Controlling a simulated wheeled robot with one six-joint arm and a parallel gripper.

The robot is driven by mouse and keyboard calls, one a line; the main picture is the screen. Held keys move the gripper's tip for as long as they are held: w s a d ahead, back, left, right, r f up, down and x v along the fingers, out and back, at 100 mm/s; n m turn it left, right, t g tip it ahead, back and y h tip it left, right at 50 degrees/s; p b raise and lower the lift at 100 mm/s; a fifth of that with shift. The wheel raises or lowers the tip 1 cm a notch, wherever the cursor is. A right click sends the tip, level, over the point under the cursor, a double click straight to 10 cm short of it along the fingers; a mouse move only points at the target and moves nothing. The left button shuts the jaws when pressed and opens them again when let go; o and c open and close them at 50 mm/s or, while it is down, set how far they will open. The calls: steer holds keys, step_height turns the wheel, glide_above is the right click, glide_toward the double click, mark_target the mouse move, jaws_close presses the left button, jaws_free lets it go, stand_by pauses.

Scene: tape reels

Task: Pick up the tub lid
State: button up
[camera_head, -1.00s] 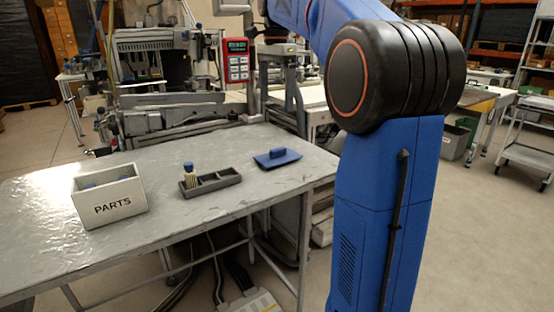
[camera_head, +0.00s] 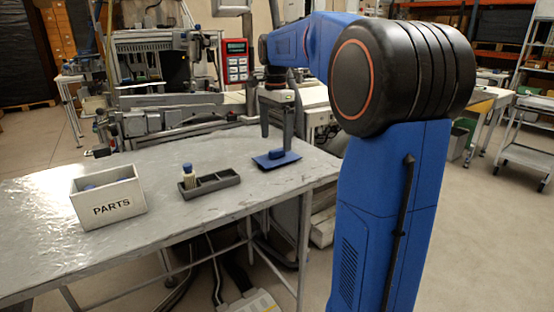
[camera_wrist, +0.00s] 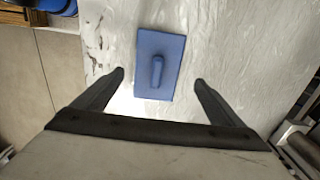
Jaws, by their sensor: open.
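The tub lid (camera_head: 270,161) is a flat blue rectangular plate with a raised bar handle. It lies on the grey metal table near its right end. In the wrist view the lid (camera_wrist: 168,78) shows from above, its handle running along the plate's length. My gripper (camera_head: 276,140) hangs fingers-down over the lid in the head view. In the wrist view my gripper (camera_wrist: 159,78) is open, with one finger on each side of the lid and nothing between them held. The exact height of the fingertips above the lid is hard to tell.
A grey compartment tray (camera_head: 212,186) with a blue-capped bottle (camera_head: 188,176) at its left end stands left of the lid. A white PARTS bin (camera_head: 109,204) stands farther left. The table's right edge (camera_head: 325,175) is near the lid. Machinery stands behind the table.

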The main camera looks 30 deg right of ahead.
mark_target(277, 149)
steer(key=shift+s+d+f, duration=0.1)
steer(key=shift+s+f, duration=0.05)
steer(key=shift+f, duration=1.15)
steer(key=shift+s+f, duration=0.15)
steer(key=shift+f, duration=1.15)
steer(key=c, duration=1.1)
